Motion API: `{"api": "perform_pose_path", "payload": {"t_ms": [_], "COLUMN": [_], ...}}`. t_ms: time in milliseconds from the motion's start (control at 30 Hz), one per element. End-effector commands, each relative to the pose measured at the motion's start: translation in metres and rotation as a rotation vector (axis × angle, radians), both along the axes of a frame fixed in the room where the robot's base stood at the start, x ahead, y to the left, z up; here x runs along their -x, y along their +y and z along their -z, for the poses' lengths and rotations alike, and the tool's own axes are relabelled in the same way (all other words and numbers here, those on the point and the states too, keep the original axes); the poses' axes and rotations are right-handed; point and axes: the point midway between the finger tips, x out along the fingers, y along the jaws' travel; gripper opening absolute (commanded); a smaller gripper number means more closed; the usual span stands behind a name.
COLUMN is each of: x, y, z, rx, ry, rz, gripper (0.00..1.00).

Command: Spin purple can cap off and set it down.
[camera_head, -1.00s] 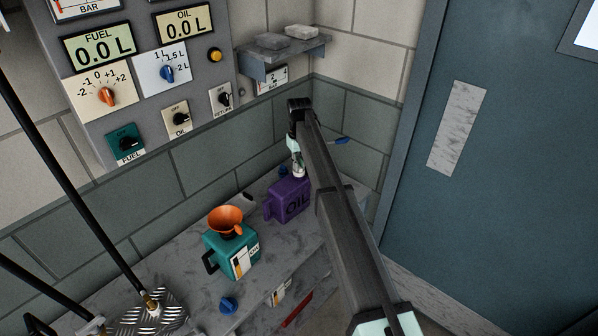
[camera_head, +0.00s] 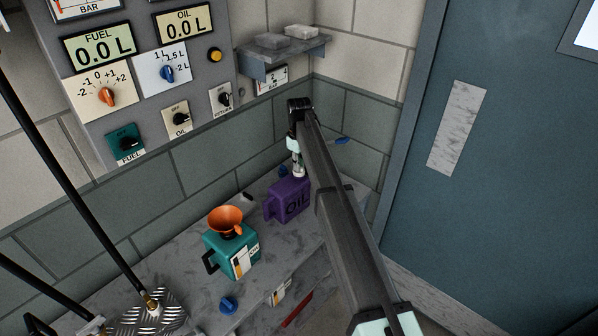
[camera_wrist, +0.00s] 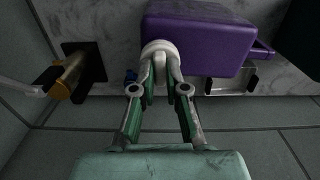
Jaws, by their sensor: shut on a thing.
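My gripper (camera_head: 298,172) is above the can's top, pointing down. In the wrist view my gripper (camera_wrist: 161,75) has its fingers closed around a whitish round cap (camera_wrist: 160,47) at the can's edge. The fingers hide part of the cap, and I cannot tell whether it is still seated on the can.
A teal can (camera_head: 232,255) with an orange funnel (camera_head: 226,220) stands to the left. A blue cap (camera_head: 228,304) lies near the bench's front edge. A control panel (camera_head: 140,70) and small shelf (camera_head: 285,60) are on the wall behind. Bare bench (camera_head: 190,262) shows left of the teal can.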

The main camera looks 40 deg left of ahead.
Motion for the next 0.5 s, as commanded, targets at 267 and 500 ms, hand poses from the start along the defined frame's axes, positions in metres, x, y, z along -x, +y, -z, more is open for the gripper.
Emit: {"api": "perform_pose_path", "payload": {"t_ms": [267, 500], "x": [0.0007, 0.0007], "y": [-0.0005, -0.0004], "z": [0.0005, 0.0004], "rx": [0.001, 0.001], "ry": [0.002, 0.002], "rz": [-0.287, -0.371], "gripper": [0.0, 0.0]}}
